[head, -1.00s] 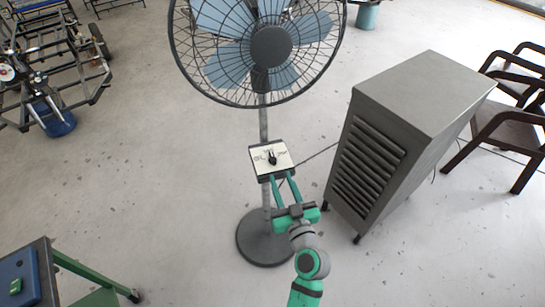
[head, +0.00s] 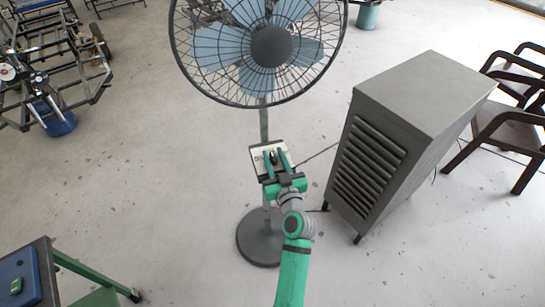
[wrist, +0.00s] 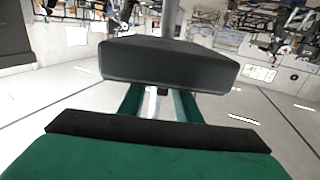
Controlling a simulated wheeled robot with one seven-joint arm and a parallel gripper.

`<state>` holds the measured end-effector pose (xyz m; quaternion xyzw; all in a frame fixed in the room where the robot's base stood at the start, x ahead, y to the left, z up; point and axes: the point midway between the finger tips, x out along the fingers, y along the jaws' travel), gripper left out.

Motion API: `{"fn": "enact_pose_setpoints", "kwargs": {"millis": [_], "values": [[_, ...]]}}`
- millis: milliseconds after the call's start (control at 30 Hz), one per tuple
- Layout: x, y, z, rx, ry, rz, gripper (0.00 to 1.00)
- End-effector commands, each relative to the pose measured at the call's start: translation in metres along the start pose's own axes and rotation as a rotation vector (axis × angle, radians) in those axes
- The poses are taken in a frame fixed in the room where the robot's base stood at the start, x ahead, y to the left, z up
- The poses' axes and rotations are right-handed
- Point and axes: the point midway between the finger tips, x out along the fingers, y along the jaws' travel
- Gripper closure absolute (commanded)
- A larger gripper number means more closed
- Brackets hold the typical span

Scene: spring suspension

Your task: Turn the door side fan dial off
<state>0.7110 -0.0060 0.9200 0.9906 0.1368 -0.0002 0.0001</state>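The fan (head: 271,46) stands on a pole with a round dark base (head: 258,247). Its control box (head: 257,163) has a white face and sits partway up the pole. The small black dial (head: 273,157) shows on that face between my fingers. My green gripper (head: 276,156) is over the box face with its two fingers apart, one on each side of the dial. I cannot tell whether they touch it. In the wrist view the dark underside of the control box (wrist: 168,62) hides the dial and the fingertips (wrist: 157,92).
A large grey louvred cooler (head: 375,165) stands close to the right of the fan. Dark chairs (head: 500,125) are farther right. A metal frame cart (head: 60,70) with a blue bucket is at the left. The floor left of the fan is open.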

Motion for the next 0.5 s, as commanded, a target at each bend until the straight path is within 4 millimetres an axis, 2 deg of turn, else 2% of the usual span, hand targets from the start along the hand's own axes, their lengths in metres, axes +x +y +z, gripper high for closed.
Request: {"fn": "enact_pose_setpoints", "kwargs": {"millis": [100, 233, 500], "values": [[0.0006, -0.0027, 0.0, 0.0, 0.0, -0.004, 0.7], [0.0012, -0.0047, -0.0001, 0.0, 0.0, -0.007, 1.0], [0.0014, -0.0052, -0.0001, 0.001, 0.0, -0.014, 1.0]]}}
